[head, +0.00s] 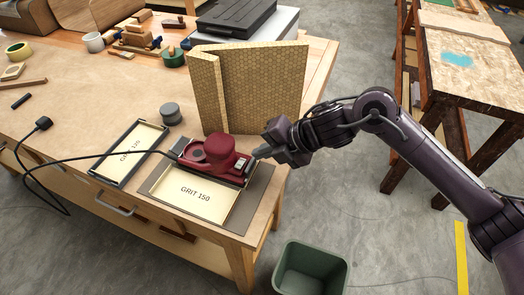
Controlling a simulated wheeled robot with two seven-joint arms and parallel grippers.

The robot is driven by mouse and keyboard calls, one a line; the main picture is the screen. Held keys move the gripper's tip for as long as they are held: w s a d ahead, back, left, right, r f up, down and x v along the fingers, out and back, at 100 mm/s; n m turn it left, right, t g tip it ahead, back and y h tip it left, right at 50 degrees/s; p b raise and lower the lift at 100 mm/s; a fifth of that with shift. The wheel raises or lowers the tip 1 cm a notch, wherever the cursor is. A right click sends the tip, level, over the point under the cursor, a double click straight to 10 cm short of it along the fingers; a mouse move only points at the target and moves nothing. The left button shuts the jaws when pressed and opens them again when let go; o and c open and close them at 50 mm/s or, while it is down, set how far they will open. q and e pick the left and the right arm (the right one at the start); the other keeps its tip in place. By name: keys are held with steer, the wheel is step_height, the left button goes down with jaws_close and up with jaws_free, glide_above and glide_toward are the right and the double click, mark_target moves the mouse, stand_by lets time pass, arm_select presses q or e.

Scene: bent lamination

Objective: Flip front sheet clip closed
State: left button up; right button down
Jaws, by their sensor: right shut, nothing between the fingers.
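A red sander (212,154) sits on the workbench, over the far part of a sheet marked GRIT 150 (195,193). Small pale and metal parts show at its right end; I cannot make out which is the front sheet clip or how it stands. My right gripper (262,153) is shut and empty, with its tips close to the right end of the sander. I cannot tell whether it touches it. My left gripper is out of the view.
A sheet marked GRIT 125 (131,150) lies in a dark frame to the left. A bent patterned panel (262,82) stands behind the sander. A black cord (95,157) crosses the bench (75,95). A green bin (311,268) stands on the floor below.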

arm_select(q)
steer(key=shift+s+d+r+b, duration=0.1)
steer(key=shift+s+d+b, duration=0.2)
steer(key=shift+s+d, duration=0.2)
arm_select(e)
steer(key=a+r+v, duration=0.2)
steer(key=v, duration=1.1)
steer(key=shift+w, duration=0.15)
steer(key=shift+d, duration=0.1)
